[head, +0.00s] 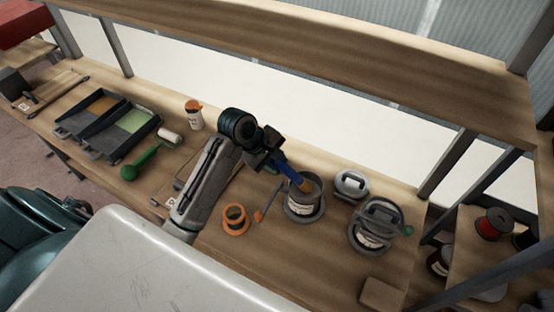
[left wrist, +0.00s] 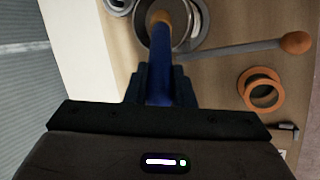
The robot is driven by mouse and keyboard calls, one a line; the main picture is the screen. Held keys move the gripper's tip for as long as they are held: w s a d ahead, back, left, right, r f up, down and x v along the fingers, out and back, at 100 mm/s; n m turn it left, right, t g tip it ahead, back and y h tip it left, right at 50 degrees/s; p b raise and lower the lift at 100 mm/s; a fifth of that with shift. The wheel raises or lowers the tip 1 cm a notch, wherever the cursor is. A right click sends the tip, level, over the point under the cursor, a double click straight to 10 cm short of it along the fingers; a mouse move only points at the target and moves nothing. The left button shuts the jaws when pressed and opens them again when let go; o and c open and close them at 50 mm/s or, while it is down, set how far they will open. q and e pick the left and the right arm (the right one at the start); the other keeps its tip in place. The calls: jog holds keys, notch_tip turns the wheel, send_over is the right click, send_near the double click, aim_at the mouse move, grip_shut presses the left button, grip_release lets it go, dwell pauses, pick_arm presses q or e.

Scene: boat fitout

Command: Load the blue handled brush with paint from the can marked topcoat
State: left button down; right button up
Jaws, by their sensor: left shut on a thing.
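My left gripper (head: 272,158) is shut on the blue handled brush (head: 288,170). The brush points down at an angle, with its tan lower end at the mouth of an open grey can (head: 303,204) that has a pale label. I cannot read the label or tell whether the bristles touch paint. In the left wrist view the blue handle (left wrist: 158,75) runs from between the jaws toward the open can (left wrist: 183,40). My right gripper does not show.
An orange tape roll (head: 235,219) and a stick with an orange knob (head: 259,215) lie left of the can. Paint trays (head: 127,130), a green-handled roller (head: 137,167) and an orange-capped bottle (head: 194,117) are further left.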

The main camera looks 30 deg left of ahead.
pick_arm(q)
jog(key=shift+f, duration=0.65)
dwell(1.2)
jog(key=shift+r, duration=3.55)
